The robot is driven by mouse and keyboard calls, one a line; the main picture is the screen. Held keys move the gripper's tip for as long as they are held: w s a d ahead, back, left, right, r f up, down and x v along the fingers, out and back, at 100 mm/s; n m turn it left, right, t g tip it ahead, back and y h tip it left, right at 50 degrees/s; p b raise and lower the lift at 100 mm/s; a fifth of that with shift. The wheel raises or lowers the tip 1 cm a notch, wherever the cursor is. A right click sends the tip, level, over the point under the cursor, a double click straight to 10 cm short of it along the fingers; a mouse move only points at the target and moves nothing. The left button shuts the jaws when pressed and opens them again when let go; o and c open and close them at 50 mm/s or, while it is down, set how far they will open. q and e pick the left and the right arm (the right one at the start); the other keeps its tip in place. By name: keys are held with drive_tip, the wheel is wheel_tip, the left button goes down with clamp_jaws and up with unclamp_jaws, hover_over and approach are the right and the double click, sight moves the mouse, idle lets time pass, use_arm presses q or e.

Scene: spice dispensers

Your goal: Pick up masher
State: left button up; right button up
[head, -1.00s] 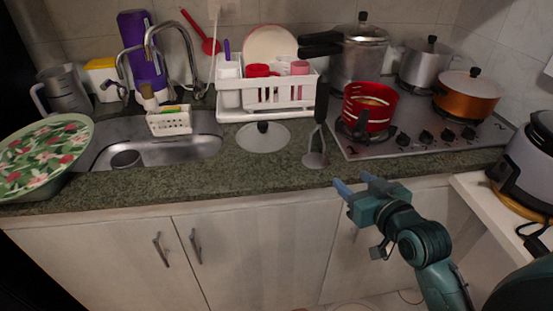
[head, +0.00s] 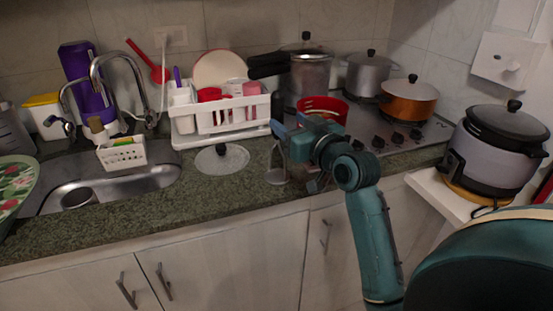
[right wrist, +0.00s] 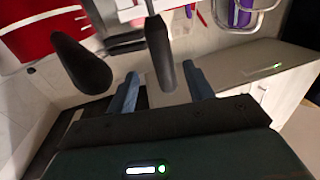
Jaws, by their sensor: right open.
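The masher stands upright on the counter, and its grey metal head (head: 276,176) shows in the head view just below my right gripper (head: 288,126). The gripper hides most of its dark handle there. In the right wrist view a black handle (right wrist: 160,60), which looks like the masher's, rises between the two blue fingers of my right gripper (right wrist: 162,90). The fingers are open with gaps beside the handle. My left gripper is not in view.
A red basket (head: 324,106) stands close behind my right gripper by the stove. A pressure cooker (head: 309,78) is behind it. A white dish rack (head: 222,120) and a flat lid (head: 221,159) are to the left. The front counter strip is clear.

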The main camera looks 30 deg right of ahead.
sight(281, 117)
drive_tip(key=shift+w+a+p, duration=0.15)
drive_tip(key=shift+w+p, duration=0.25)
drive_tip(key=shift+w, duration=2.4)
drive_tip(key=shift+c, duration=0.2)
clamp_jaws()
